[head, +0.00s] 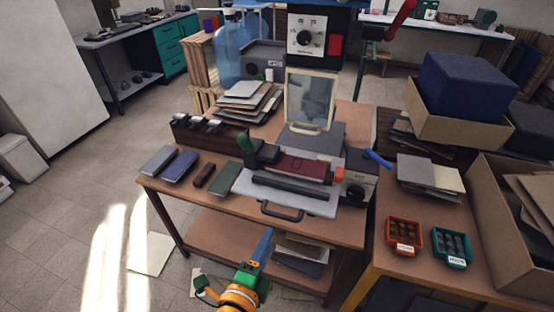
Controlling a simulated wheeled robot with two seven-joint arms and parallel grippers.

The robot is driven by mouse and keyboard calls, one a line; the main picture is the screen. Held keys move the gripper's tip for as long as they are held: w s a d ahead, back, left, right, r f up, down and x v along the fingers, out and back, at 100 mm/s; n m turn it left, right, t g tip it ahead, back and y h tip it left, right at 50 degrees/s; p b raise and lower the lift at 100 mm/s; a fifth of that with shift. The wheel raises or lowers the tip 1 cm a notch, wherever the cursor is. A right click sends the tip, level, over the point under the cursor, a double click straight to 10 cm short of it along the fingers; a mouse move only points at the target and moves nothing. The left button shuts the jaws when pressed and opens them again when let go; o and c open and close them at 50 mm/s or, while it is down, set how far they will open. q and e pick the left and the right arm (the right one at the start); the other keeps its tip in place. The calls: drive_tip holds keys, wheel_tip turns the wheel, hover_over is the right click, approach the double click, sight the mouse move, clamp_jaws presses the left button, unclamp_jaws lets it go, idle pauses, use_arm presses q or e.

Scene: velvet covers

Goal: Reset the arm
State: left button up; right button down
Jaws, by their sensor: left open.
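My left gripper (254,262), orange and green with a blue finger, is low in the head view, in front of the wooden workbench's (342,229) front edge. It is open, with nothing seen between its fingers, and it is apart from the things on the bench. My right gripper is not in view. On the bench stands a grey press-like machine with a front handle (282,214) and a raised framed plate (309,100). A dark red piece (301,165) lies on its bed.
Blue (180,167) and green (224,179) covers lie at the bench's left. A stack of boards (246,96) is behind. A right-hand table holds red (404,235) and teal (451,247) trays beside a cardboard box (503,237). The floor at left is mostly clear.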

use_arm(q)
drive_tip(key=s+a+f+n+g+y, duration=0.1)
drive_tip(key=s+a+f+n+g, duration=0.25)
drive_tip(key=f, duration=0.45)
drive_tip(key=s+a+f+n+g+y, duration=0.15)
drive_tip(key=s+f, duration=0.25)
drive_tip(key=f, duration=0.5)
drive_tip(key=s+a+f+n+g, duration=0.3)
drive_tip(key=f+n, duration=0.1)
drive_tip(key=f, duration=0.4)
drive_tip(key=s+a+f+n+g, duration=0.1)
drive_tip(key=s+f+n+g, duration=0.1)
drive_tip(key=s, duration=0.4)
drive_tip(key=s+a+f+n+g+y, duration=0.1)
drive_tip(key=s+a+f+n+g, duration=0.1)
drive_tip(key=s+f+n, duration=0.2)
drive_tip(key=s+a+f+n+g, duration=0.2)
drive_tip(key=s+f+n, duration=0.1)
drive_tip(key=s, duration=0.6)
drive_tip(key=shift+s+a+f, duration=0.2)
drive_tip(key=shift+s+f, duration=0.2)
drive_tip(key=shift+f, duration=0.05)
